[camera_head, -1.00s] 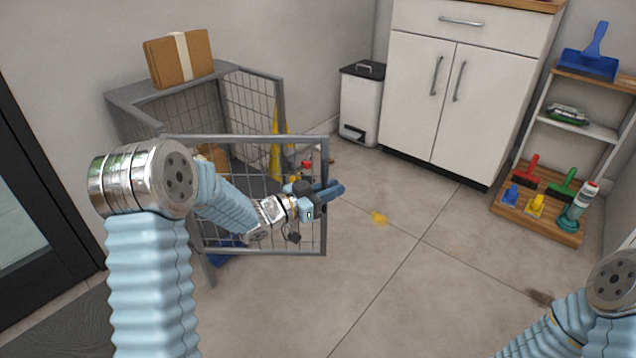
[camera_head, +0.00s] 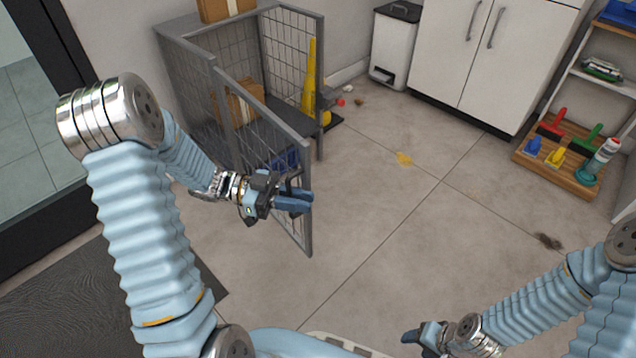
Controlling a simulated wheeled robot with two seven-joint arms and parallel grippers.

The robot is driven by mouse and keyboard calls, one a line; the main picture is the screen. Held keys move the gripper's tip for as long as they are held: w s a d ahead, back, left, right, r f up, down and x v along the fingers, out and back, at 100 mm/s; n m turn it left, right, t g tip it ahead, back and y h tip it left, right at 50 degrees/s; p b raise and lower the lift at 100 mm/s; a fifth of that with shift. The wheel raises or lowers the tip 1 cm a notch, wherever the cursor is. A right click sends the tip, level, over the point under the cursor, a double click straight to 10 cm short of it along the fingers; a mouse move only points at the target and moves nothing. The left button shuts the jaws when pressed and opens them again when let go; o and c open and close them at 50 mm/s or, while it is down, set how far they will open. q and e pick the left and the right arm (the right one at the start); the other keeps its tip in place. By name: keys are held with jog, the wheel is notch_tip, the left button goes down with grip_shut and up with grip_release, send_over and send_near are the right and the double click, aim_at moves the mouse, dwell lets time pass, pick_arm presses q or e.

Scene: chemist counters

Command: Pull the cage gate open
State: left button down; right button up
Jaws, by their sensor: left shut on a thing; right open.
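The grey wire-mesh cage (camera_head: 181,70) stands against the wall at the upper left. Its gate (camera_head: 305,225) is swung outward, and the cage front is open with its inside in view. My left gripper (camera_head: 297,200) is shut at the gate's free edge; the exact contact is partly hidden by the fingers. My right gripper (camera_head: 410,337) is open and empty low in the view, far from the gate.
Small litter lies near the cage's right corner. A white bin (camera_head: 394,50), a cabinet (camera_head: 470,70) and a shelf with cleaning tools stand beyond. The middle floor is clear except for stains.

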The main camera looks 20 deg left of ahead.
pick_arm(q)
jog(key=shift+s+a, duration=0.75)
jog(key=shift+s, duration=0.35)
jog(key=c, duration=1.4)
grip_release()
jog(key=shift+c, duration=0.2)
jog(key=s+a+p, duration=0.1)
jog(key=s+a, duration=0.1)
jog(key=a, duration=1.1)
jog(key=shift+a, duration=0.3)
